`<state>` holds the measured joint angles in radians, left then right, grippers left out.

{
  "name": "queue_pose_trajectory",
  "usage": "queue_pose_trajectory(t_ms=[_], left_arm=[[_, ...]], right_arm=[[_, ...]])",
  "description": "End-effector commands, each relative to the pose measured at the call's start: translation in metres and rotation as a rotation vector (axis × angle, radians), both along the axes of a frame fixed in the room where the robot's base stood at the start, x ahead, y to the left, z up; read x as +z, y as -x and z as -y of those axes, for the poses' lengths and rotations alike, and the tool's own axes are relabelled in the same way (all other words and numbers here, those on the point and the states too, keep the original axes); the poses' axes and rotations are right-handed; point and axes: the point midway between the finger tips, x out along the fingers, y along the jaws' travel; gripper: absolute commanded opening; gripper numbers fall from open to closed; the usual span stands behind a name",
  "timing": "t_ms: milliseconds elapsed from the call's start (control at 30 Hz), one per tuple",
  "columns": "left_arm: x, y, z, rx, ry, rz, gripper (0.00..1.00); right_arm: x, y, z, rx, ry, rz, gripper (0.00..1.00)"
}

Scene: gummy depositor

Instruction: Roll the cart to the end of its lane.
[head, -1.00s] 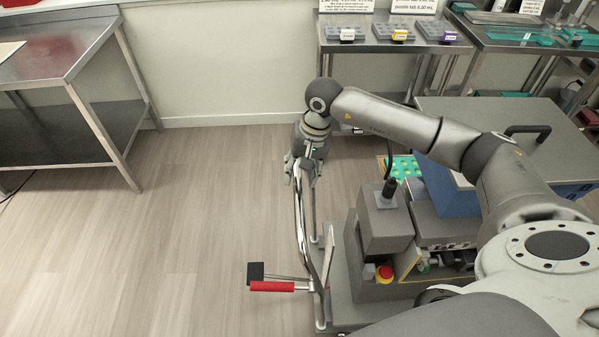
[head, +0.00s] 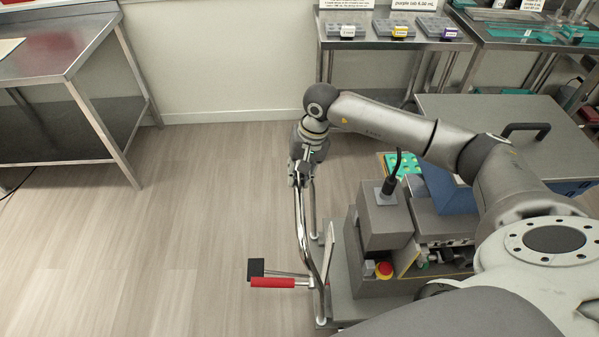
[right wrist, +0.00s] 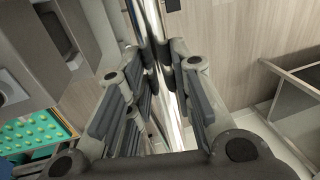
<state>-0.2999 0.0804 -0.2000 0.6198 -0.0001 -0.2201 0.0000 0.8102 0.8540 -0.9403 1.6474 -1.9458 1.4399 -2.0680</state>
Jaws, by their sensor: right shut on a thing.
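The cart shows at the lower centre of the head view, with a grey deck (head: 341,272) and a bent chrome push handle (head: 303,225) on its left side. A red-gripped lever (head: 272,282) sticks out to the left near the handle's foot. My right gripper (head: 301,180) is at the upper end of the handle, shut on its bar. In the right wrist view the chrome bar (right wrist: 154,22) runs between the fingers (right wrist: 165,65). The fingers hide part of the bar. My left gripper is not in view. The lane's end cannot be made out.
A grey machine (head: 384,222) with a red button stands beside the handle. A steel table (head: 60,45) is at the upper left, and a bench (head: 385,42) with small boxes stands by the back wall. The wooden floor (head: 200,220) left of the cart is clear.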

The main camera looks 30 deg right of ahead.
Motion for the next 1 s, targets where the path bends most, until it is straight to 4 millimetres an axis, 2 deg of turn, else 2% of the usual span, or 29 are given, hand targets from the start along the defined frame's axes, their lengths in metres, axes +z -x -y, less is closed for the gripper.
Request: queue_pose_trajectory(t_ms=[267, 567, 900, 933, 1000], left_arm=[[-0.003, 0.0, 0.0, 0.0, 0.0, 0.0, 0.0], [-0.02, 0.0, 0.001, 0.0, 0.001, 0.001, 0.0], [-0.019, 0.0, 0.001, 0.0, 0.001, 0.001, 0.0], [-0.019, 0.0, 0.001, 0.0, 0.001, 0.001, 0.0], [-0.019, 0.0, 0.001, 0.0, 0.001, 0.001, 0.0]], right_arm=[[0.0, 0.001, 0.003, 0.0, 0.0, 0.001, 0.0], [-0.002, 0.011, 0.026, -0.002, 0.01, -0.002, 0.0], [0.0, 0.012, 0.03, -0.003, 0.014, -0.002, 0.0], [0.0, 0.012, 0.03, -0.004, 0.013, -0.001, 0.26], [0.0, 0.012, 0.029, -0.003, 0.011, -0.001, 0.35]])
